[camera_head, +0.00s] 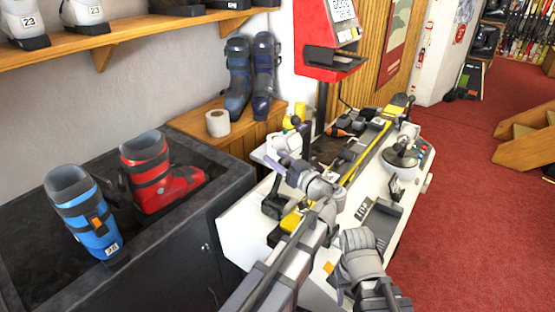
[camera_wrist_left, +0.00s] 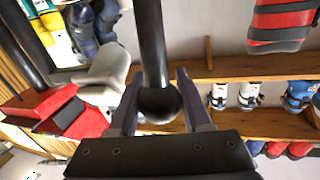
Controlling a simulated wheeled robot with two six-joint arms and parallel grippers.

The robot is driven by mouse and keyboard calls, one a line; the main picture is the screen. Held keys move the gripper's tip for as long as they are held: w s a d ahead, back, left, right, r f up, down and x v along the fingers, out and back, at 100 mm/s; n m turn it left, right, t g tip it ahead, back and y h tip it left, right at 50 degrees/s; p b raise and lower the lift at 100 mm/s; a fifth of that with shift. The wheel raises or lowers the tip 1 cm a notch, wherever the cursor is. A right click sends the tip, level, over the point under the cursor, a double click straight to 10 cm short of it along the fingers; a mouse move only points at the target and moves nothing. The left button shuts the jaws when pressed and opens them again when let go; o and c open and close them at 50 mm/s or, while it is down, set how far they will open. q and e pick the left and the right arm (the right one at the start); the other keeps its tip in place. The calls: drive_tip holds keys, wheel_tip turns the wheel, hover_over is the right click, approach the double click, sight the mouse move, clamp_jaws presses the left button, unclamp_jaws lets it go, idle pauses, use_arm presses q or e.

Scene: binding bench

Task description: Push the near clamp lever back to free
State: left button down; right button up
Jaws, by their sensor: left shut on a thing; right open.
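The near clamp lever shows in the left wrist view as a dark rod ending in a black ball knob (camera_wrist_left: 160,104). The knob lies between the two fingers of my left gripper (camera_wrist_left: 158,98), which is shut on it. In the head view my left gripper (camera_head: 287,160) is above the near end of the white bench (camera_head: 240,234). There the gripper and wrist hide much of the lever and clamp. My right gripper (camera_head: 375,213) is open over the bench's near right part; its fingertips are hard to make out.
A yellow-edged ski (camera_head: 372,147) lies along the bench. A red machine (camera_head: 325,40) stands behind it. A dome-shaped device (camera_head: 404,155) is at right. Blue (camera_head: 85,215) and red (camera_head: 160,175) ski boots stand on the dark counter at left. Red carpet at right is open.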

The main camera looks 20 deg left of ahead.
idle(0.6)
use_arm(q)
drive_tip(key=shift+a+r+p, duration=0.1)
drive_tip(key=shift+r+p, duration=0.05)
drive_tip(key=shift+p, duration=0.15)
drive_tip(key=w+a+f+n+g+h+p, duration=0.1)
drive_tip(key=w+a+f+g+h+p, duration=0.1)
drive_tip(key=a+f+h+p, duration=0.2)
drive_tip(key=w+a+f+n+g+h+p, duration=0.1)
drive_tip(key=w+a+f+g+h+p, duration=0.2)
drive_tip(key=a, duration=0.7)
drive_tip(key=f+h+p, duration=0.1)
drive_tip(key=h+p, duration=0.1)
drive_tip(key=h, duration=0.1)
drive_tip(key=shift+f+g+h+p, duration=0.25)
drive_tip(key=shift+g+h+p, duration=0.05)
drive_tip(key=shift+p, duration=0.1)
drive_tip(key=shift+a, duration=0.15)
drive_tip(key=shift+w, duration=0.15)
idle(0.4)
